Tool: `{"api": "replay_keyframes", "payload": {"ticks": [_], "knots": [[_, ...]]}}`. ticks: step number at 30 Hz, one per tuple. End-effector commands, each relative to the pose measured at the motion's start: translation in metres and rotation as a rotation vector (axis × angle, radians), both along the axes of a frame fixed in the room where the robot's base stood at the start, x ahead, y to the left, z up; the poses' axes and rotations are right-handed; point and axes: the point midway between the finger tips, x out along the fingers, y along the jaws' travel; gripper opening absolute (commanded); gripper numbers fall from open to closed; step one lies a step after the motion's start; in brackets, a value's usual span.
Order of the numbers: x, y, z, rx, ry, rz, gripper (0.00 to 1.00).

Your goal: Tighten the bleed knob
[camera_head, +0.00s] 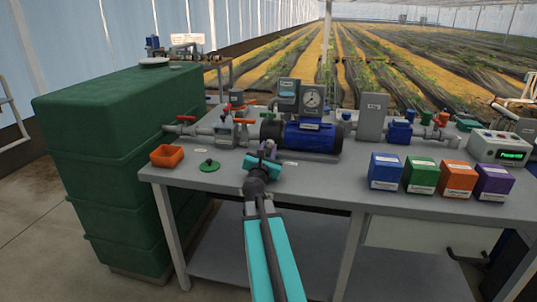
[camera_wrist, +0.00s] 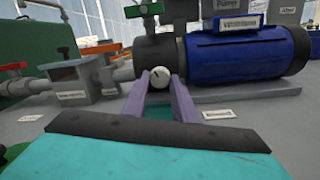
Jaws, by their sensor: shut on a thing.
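The bleed knob (camera_wrist: 160,76), a small pale round knob with a dark mark on its face, sits low in front of the pump's dark housing in the wrist view. My gripper (camera_wrist: 160,86) is shut on it, with one purple finger on each side. In the head view my gripper (camera_head: 268,150) reaches to the front left of the blue pump (camera_head: 312,137); the knob cannot be made out there. The blue pump also fills the upper right of the wrist view (camera_wrist: 245,50).
Pipes and red-handled valves (camera_head: 224,131) run left of the pump. An orange tray (camera_head: 167,156) and a green round lid (camera_head: 209,165) lie at the bench's left. Blue (camera_head: 386,171), green, orange and purple boxes stand to the right. A green tank (camera_head: 110,130) stands beside the bench.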

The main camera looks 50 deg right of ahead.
Motion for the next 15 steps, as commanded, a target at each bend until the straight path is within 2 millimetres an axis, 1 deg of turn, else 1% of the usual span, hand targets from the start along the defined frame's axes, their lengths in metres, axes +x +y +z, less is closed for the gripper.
{"api": "replay_keyframes", "payload": {"ticks": [6,15], "knots": [[0.0007,-0.0004,0.0006,0.020,-0.034,0.000,0.03],[0.0010,-0.0003,0.0012,0.022,-0.037,0.001,0.03]]}}
